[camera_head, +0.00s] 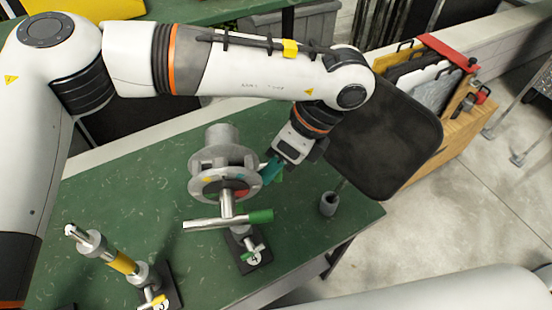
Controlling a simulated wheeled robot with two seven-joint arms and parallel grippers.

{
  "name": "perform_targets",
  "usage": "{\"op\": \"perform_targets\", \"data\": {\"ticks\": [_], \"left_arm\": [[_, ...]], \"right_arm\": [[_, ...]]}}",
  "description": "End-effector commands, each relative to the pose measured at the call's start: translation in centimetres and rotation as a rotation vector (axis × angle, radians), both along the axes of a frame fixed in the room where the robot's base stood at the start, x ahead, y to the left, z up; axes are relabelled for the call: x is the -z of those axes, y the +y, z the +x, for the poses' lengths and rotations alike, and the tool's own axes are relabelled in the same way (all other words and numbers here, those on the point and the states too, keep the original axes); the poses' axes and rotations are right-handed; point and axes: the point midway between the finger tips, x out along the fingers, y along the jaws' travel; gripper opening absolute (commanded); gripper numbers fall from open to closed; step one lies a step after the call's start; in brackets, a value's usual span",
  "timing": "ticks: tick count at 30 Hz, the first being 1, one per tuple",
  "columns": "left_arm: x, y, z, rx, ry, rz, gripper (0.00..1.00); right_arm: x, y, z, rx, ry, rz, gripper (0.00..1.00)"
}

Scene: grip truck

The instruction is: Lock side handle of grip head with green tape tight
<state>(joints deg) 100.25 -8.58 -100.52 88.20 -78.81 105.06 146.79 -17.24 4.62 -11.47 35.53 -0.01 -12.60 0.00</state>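The grey metal grip head (207,188) with round discs stands on a small black base on the green table (120,190). A silver rod with a green-taped end (260,216) crosses in front of it. A small green-marked handle (252,252) shows low at its base. My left gripper (270,170) reaches down from the upper right, with its teal fingertips at the right side of the discs. The fingertips are small and partly overlap the head, so I cannot tell whether they are open or hold a side handle. My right gripper is out of view.
A second stand with a yellow-taped post (122,262) is at the lower left. A black flat panel (385,140) on a grey round holder (328,203) stands right of my gripper. A wooden rack (440,145) holds boards further right. Concrete floor is free at right.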

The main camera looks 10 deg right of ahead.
Motion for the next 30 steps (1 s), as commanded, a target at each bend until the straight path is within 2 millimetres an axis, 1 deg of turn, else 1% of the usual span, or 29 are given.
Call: {"op": "perform_targets", "data": {"ticks": [1, 5, 6, 14, 19, 27, 30], "left_arm": [[0.0, 0.0, 0.0, 0.000, 0.000, 0.000, 0.32], [0.0, 0.0, 0.0, 0.000, 0.000, 0.000, 0.10], [0.0, 0.0, 0.0, 0.000, 0.000, 0.000, 0.08], [0.0, 0.0, 0.1, -0.001, 0.004, 0.001, 0.07], [0.2, 0.0, 0.2, -0.005, 0.048, 0.000, 0.07], [0.3, 0.0, 0.5, -0.014, 0.219, 0.002, 0.07], [0.1, 0.0, 0.6, -0.020, 0.296, 0.003, 0.07]], "right_arm": [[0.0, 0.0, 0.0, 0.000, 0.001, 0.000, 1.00], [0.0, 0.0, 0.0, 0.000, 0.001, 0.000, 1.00], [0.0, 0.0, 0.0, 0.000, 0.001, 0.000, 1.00], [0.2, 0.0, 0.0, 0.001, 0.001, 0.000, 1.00], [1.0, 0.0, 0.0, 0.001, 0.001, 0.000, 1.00], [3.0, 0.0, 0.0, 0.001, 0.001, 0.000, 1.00], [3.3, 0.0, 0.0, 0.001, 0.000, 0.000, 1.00]]}}
